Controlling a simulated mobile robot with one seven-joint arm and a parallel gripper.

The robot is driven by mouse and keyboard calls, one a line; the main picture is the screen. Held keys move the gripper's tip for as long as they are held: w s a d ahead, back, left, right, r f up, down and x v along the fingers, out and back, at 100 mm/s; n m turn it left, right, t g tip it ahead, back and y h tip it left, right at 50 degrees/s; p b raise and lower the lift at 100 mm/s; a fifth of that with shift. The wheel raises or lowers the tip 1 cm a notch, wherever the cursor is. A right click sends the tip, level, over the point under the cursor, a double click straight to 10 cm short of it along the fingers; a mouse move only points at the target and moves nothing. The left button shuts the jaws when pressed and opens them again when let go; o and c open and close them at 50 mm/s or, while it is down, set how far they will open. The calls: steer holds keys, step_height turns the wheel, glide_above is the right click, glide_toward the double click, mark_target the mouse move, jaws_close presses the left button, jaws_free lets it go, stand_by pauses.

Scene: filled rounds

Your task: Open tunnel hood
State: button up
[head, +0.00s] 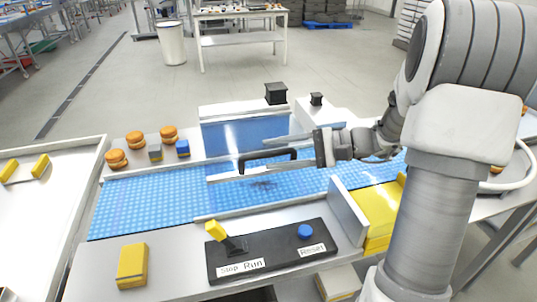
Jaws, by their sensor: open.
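The tunnel hood (225,138) looks like a blue, see-through cover across the middle of the blue conveyor belt, and it appears down. A black bar handle (268,154) stands at its near side. My gripper (238,160) reaches in from the right with its two pale fingers spread. In the picture the handle lies between the fingers; I cannot tell whether either touches it. My wrist and arm hide part of the belt to the right.
A control box (275,250) with a yellow lever (215,231) and a blue button (305,232) is in front. Round orange-brown items (137,139) and small blocks (182,148) sit behind the belt. A yellow block (132,265) lies at front left. A bin (171,43) stands behind.

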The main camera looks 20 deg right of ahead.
steer(key=shift+x, duration=1)
jaws_close()
stand_by(0.8)
